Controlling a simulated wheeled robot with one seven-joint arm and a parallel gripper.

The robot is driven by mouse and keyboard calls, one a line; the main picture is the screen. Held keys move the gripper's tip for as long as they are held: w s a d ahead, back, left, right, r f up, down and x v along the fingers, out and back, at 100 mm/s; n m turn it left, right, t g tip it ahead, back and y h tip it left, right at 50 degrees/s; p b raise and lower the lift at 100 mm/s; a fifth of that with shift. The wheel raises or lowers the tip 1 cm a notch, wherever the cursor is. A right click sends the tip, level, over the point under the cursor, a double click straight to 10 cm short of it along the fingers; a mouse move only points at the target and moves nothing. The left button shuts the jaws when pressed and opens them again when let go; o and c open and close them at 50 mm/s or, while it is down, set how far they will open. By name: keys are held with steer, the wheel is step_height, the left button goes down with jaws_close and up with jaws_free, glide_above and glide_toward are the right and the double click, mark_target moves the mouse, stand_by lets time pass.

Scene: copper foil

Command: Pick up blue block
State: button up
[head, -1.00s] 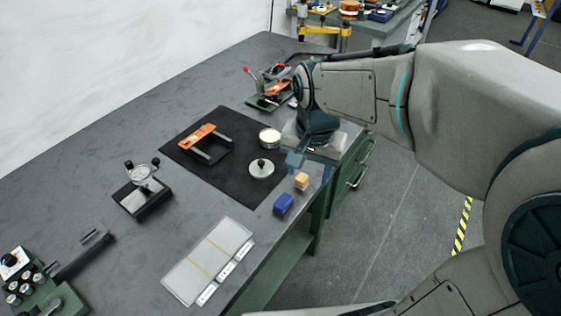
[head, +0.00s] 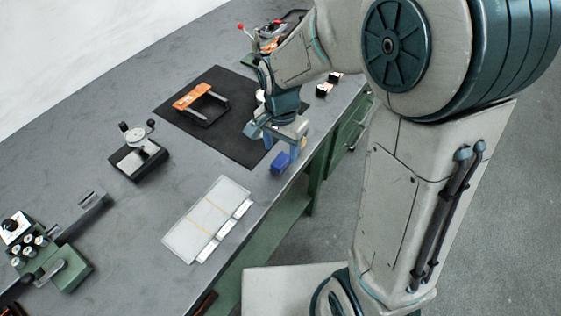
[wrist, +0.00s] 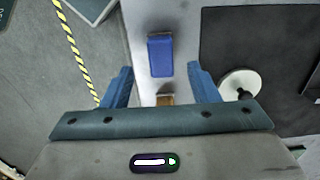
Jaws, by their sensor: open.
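The blue block (head: 281,162) sits on the table near its front edge, just in front of my gripper (head: 278,137) in the head view. In the wrist view the blue block (wrist: 160,55) lies ahead of the fingertips, roughly centred between their lines and apart from them. My gripper (wrist: 160,80) is open and empty, pointing down above the table edge. A tan wooden block (wrist: 164,99) shows between the finger bases in the wrist view, partly hidden by the gripper body. In the head view my gripper hides it.
A black mat (head: 226,127) holds an orange-handled frame (head: 201,98). A round metal disc (wrist: 240,84) lies beside the right finger. A divided white tray (head: 206,219) lies nearer me, and a small gauge stand (head: 138,150) stands left. The table's front edge is close to the block.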

mark_target(280, 160)
step_height(280, 160, down, 5)
steer(key=shift+a+r, duration=0.1)
steer(key=shift+a, duration=0.05)
steer(key=c, duration=1.1)
steer(key=shift+o, duration=0.2)
steer(key=shift+r, duration=0.2)
steer(key=shift+r, duration=0.3)
steer(key=r, duration=0.3)
steer(key=shift+w+d+r, duration=0.2)
steer(key=shift+w+r, duration=0.05)
steer(key=shift+r, duration=0.05)
steer(key=w+d+r, duration=0.6)
steer(key=w+d, duration=0.1)
steer(key=w, duration=0.1)
steer(key=shift+w+d+r, duration=0.15)
steer(key=shift+r, duration=0.1)
